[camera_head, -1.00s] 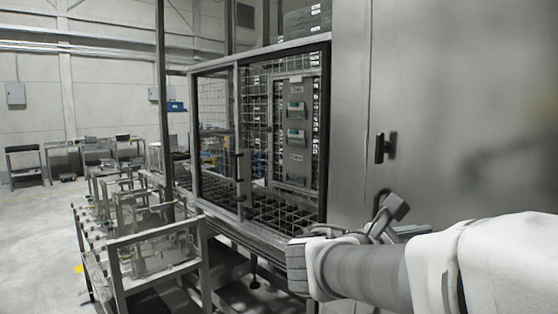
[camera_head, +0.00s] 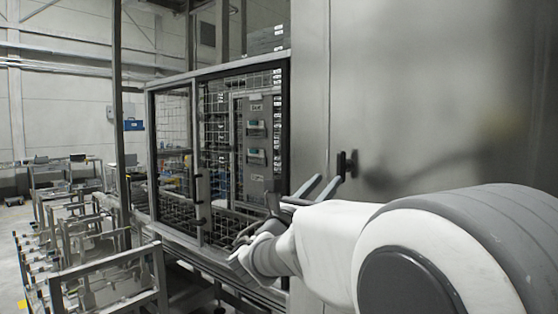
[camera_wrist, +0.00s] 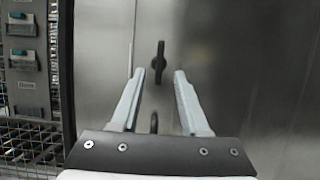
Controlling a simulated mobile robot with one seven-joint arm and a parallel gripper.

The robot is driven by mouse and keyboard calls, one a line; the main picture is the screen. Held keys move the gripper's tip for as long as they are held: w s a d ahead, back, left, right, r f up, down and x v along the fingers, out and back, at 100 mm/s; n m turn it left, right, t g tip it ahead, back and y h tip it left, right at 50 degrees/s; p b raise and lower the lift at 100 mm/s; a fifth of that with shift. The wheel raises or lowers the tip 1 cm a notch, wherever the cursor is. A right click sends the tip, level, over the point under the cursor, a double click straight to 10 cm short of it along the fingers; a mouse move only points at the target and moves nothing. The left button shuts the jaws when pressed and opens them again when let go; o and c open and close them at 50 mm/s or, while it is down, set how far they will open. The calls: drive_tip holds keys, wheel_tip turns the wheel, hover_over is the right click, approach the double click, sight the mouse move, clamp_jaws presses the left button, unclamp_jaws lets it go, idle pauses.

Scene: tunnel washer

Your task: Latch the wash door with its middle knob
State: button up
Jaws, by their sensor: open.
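The wash door is the large plain steel panel (camera_head: 430,90), which looks flush and shut; it also fills the right of the wrist view (camera_wrist: 250,50). A black upright knob (camera_head: 346,163) sits on the steel. In the wrist view a black knob (camera_wrist: 160,62) shows just beyond my fingertips, with its long side upright. A second dark knob (camera_wrist: 154,122) shows lower, between the finger bases and partly hidden by my gripper. I cannot tell which is the middle one. My gripper (camera_head: 329,180) is open and empty, its fingers pointing at the steel front.
A wire-mesh guard cage (camera_head: 215,150) with a panel of labelled switch boxes (camera_head: 254,150) stands left of the steel front. Metal frame racks (camera_head: 110,280) stand at the lower left. The floor beyond them looks partly clear.

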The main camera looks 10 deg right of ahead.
sight(338, 168)
drive_tip(key=p+x, duration=0.1)
drive_tip(key=x, duration=0.8)
drive_tip(key=shift+f+p, duration=0.1)
drive_tip(key=shift+p, duration=0.25)
clamp_jaws()
